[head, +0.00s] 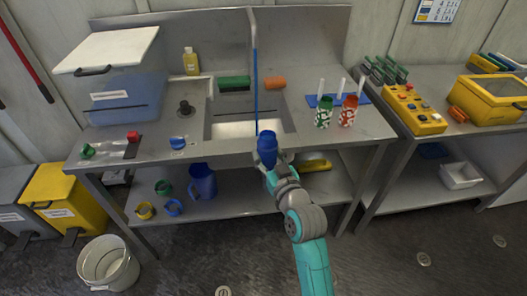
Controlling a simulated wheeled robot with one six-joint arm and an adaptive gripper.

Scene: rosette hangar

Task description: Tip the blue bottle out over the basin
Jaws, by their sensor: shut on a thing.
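My gripper (267,157) is at the front edge of the steel sink bench, shut on the blue bottle (267,141). The bottle looks roughly upright, at the near right side of the basin (232,130). Whether its mouth is over the basin I cannot tell. The basin is a rectangular sink with a pale bottom, partly hidden by the bottle. A thin blue vertical line (256,85) runs below the tall tap (252,30), down behind the bottle.
A green block (234,83) and an orange one (275,83) lie behind the basin. Green and red patterned cups (324,113) stand on the right. A lidded blue bin (115,95) is on the left. A blue jug (203,182) stands on the lower shelf.

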